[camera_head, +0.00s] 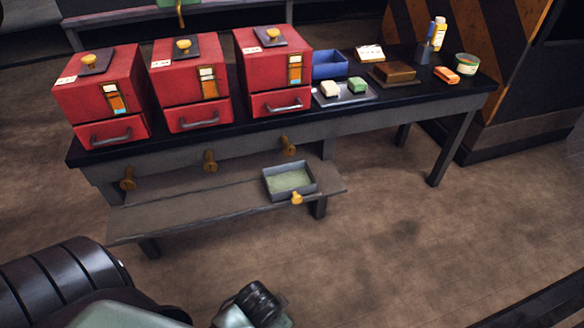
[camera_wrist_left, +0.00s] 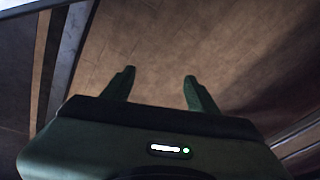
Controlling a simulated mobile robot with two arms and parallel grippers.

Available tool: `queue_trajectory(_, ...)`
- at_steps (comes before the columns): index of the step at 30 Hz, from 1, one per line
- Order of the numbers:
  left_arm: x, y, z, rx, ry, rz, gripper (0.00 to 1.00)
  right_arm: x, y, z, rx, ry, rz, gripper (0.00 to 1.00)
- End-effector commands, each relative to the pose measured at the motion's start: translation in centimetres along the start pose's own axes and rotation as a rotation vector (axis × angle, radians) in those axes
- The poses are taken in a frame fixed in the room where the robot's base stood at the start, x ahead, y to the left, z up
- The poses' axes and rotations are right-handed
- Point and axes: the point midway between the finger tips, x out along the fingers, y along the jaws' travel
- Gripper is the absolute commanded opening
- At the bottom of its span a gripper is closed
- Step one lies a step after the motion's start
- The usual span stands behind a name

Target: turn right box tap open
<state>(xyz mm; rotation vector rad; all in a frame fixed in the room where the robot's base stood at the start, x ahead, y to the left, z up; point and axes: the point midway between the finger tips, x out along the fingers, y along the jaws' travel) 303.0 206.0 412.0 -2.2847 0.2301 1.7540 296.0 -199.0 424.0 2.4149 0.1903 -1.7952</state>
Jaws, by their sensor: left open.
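Three red boxes stand in a row on the dark bench. The right box (camera_head: 272,75) has a brass knob on its lid, a gauge on its front and a drawer with a handle. Similar taps are below the middle box (camera_head: 188,85) and the left box (camera_head: 103,95). In the left wrist view my left gripper (camera_wrist_left: 158,90) is open and empty, over bare floor, with no tap between its fingers. In the head view my arm shows at the bottom left, well short of the bench. My right gripper is not seen.
A blue bin (camera_head: 329,64), soaps, a bottle and a tin stand on the bench's right part. The floor (camera_head: 400,265) before the bench is clear.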

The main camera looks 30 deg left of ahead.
Motion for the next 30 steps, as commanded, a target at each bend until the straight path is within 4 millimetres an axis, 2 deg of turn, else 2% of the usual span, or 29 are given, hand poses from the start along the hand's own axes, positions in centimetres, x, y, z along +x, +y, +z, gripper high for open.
queue_trajectory(5,-0.1,-1.6,-2.4,0.162,0.017,-0.087,0.59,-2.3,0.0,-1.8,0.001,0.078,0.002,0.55)
queue_trajectory(8,0.2,-3.4,-4.7,0.34,0.007,-0.189,0.59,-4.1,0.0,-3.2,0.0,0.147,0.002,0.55)
queue_trajectory(14,1.1,-8.1,-10.4,0.752,-0.089,-0.448,0.59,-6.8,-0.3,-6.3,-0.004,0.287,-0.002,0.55)
queue_trajectory(18,0.9,-12.5,-15.7,1.074,-0.233,-0.681,0.59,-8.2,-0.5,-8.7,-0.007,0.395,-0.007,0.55)
queue_trajectory(20,0.3,-14.8,-18.5,1.222,-0.33,-0.8,0.59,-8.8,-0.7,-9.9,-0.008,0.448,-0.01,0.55)
queue_trajectory(24,-2.7,-20.3,-25.1,1.535,-0.646,-1.072,0.59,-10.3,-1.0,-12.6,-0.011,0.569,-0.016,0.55)
queue_trajectory(27,-4.9,-22.9,-28.3,1.665,-0.857,-1.196,0.59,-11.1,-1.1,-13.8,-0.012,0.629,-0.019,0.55)
queue_trajectory(30,-6.2,-24.3,-29.9,1.727,-0.988,-1.256,0.59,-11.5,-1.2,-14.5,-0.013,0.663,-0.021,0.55)
